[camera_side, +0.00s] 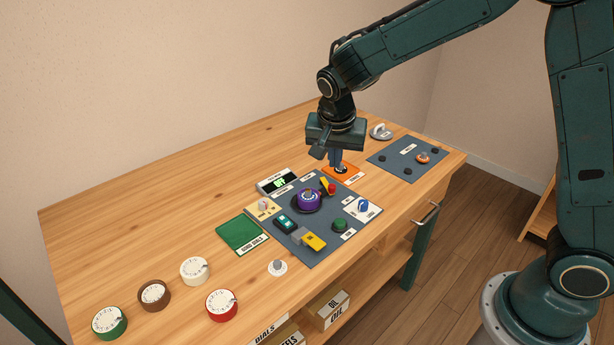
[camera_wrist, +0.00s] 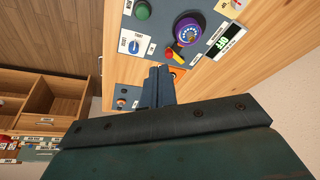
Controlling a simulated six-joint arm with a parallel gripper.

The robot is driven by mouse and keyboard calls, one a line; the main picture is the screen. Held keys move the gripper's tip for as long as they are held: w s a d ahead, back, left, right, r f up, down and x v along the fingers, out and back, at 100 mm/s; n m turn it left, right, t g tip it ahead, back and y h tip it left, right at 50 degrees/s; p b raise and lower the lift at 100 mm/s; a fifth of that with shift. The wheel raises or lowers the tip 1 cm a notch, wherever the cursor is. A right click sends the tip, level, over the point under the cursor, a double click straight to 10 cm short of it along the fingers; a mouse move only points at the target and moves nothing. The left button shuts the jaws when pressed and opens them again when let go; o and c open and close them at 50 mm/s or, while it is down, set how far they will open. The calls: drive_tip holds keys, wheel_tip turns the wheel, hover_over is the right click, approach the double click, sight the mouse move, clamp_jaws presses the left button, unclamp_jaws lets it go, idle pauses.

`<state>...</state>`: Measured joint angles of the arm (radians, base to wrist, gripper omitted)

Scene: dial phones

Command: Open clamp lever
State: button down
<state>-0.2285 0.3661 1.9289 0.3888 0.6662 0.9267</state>
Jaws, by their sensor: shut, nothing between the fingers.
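A small lever with a red end and a yellow part (camera_side: 328,187) sits at the edge of the purple dial (camera_side: 308,200) on the grey panel; it is probably the clamp lever. It also shows in the wrist view (camera_wrist: 175,54), just beyond my fingertips. My gripper (camera_side: 338,166) points down over the orange plate (camera_side: 349,177), beyond the panel's far corner. Its fingers are shut and empty in the wrist view (camera_wrist: 158,72), and apart from the lever. The gripper partly hides the orange plate and a small dark part on it.
The grey panel (camera_side: 318,251) also bears a green button (camera_side: 340,225), a blue knob (camera_side: 363,205) and a yellow-handled part (camera_side: 314,242). A display (camera_side: 277,183) stands behind it. A second panel (camera_side: 390,167) lies to the right. Several round dials lie front left; the table's back left is clear.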

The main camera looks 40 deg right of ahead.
drive_tip(key=w+a+f+m+h, duration=0.1)
drive_tip(key=w+f+m, duration=0.1)
drive_tip(key=f, duration=0.4)
drive_tip(key=shift+w+f, duration=0.25)
drive_tip(key=shift+w, duration=0.5)
drive_tip(key=shift+f, duration=0.1)
drive_tip(key=x, duration=1)
drive_tip(key=shift+s+f, duration=0.1)
drive_tip(key=shift+s, duration=0.05)
drive_tip(key=shift+w+d, duration=0.25)
drive_tip(key=shift+d, duration=0.3)
drive_tip(key=shift+w+d, duration=0.25)
drive_tip(key=shift+d, duration=0.25)
drive_tip(key=shift+w+d, duration=0.3)
drive_tip(key=shift+d, duration=0.35)
